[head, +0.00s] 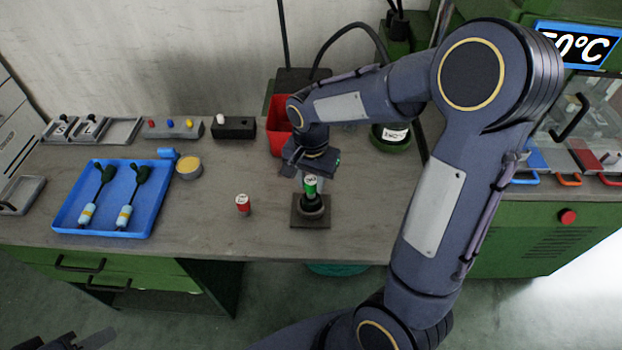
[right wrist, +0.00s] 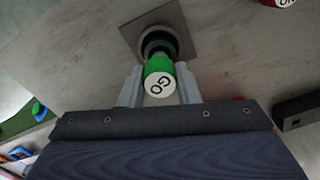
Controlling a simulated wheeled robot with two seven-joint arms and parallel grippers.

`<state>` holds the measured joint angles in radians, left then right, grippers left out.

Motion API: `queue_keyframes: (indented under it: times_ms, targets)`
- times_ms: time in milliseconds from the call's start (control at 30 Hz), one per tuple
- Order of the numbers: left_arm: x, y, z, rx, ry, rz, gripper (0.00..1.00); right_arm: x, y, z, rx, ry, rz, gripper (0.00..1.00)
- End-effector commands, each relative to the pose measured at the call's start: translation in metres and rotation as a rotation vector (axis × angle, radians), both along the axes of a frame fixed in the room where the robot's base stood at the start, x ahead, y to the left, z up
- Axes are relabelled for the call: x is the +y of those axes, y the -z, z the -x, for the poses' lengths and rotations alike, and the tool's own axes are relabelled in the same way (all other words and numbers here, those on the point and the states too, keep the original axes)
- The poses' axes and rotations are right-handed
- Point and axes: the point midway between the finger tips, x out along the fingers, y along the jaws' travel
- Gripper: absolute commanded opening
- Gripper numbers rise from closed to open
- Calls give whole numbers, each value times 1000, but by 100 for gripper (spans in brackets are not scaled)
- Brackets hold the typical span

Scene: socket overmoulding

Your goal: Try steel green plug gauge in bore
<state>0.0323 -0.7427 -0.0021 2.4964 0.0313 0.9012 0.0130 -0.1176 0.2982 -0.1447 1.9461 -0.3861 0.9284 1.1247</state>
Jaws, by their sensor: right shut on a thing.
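My right gripper (right wrist: 160,84) is shut on the gauge, one finger on each side. The gauge stands at the dark round socket (head: 313,205) on a square plate (head: 297,222). In the right wrist view the socket (right wrist: 158,42) lies just past the gauge's far end. I cannot tell whether the gauge's tip is inside the bore. My left gripper (head: 88,341) shows only partly at the bottom left corner, and its jaws are unclear.
A red gauge (head: 243,204) stands on the bench left of the plate. A blue tray (head: 142,228) with two plugged tools lies further left, beside a tin (head: 189,166). A red bin (head: 277,132) stands behind my right gripper. The bench front between tray and red gauge is clear.

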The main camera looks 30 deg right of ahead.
Motion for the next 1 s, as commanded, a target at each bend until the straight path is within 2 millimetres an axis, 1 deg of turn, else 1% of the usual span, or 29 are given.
queue_keyframes:
  times_ms: [533,1000]
  targets:
    - [0,7,0,0,0,0,36,0,8,0,0,0,0,4]
    - [0,6,0,0,0,0,36,0,7,0,0,0,0,4]
